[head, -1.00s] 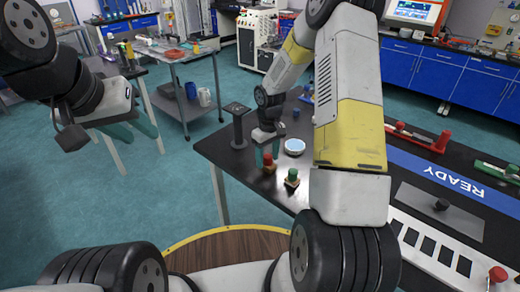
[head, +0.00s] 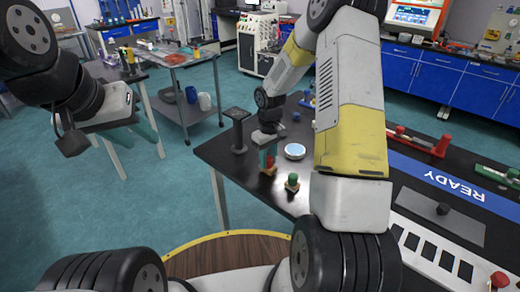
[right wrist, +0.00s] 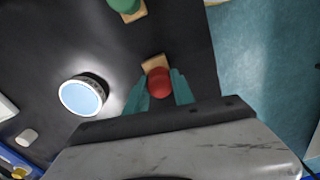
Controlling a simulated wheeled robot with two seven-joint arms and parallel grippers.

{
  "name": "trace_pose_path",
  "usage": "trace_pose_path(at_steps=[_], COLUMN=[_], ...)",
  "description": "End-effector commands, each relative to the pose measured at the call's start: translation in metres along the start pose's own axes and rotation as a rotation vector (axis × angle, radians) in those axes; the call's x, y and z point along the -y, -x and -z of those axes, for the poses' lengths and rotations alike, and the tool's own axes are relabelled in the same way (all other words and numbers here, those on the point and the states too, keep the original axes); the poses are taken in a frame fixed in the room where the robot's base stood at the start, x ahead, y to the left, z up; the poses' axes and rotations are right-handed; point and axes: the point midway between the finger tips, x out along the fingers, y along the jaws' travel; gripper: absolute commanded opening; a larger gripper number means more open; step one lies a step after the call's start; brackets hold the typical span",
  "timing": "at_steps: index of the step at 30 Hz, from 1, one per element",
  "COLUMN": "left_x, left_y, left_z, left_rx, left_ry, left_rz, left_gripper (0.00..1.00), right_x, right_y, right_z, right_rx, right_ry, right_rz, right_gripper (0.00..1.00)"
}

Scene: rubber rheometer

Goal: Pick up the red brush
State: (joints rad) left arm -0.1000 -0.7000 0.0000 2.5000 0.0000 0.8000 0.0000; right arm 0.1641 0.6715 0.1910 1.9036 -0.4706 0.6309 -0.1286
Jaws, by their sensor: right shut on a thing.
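The red brush has a red rounded top and a light wooden base; it shows in the head view (head: 270,163) near the table's left corner and in the right wrist view (right wrist: 159,82). My right gripper (head: 267,156) points down at it, its teal fingers on either side of the red top, shut on it. In the right wrist view the gripper (right wrist: 159,90) covers part of the brush. The brush appears upright; I cannot tell whether its base touches the table. My left gripper (head: 147,132) hangs in the air at the left, away from the table; its opening is unclear.
A green brush (head: 292,182) stands close by on the black table (head: 240,172). A round dish with a pale blue face (head: 295,151) lies behind it. A dark stand (head: 238,128) rises at the table's left edge. A READY strip (head: 437,178) lies to the right.

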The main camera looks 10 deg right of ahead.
Motion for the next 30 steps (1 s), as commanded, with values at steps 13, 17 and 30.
trace_pose_path(at_steps=[13,17,30], left_x=[0.0,0.0,0.0], left_y=[0.0,0.0,0.0], left_z=[0.0,0.0,0.0], left_rx=[0.0,0.0,0.0], left_ry=[0.0,0.0,0.0], left_rz=[0.0,0.0,0.0], left_gripper=[0.36,0.36,0.36], right_x=[0.017,0.025,0.047], right_y=[0.031,0.033,0.039], right_z=[-0.051,-0.077,-0.144], right_rx=[0.002,0.001,0.0], right_ry=[0.0,-0.001,-0.001], right_rz=[0.0,0.0,0.0], right_gripper=[0.0,0.0,0.0])
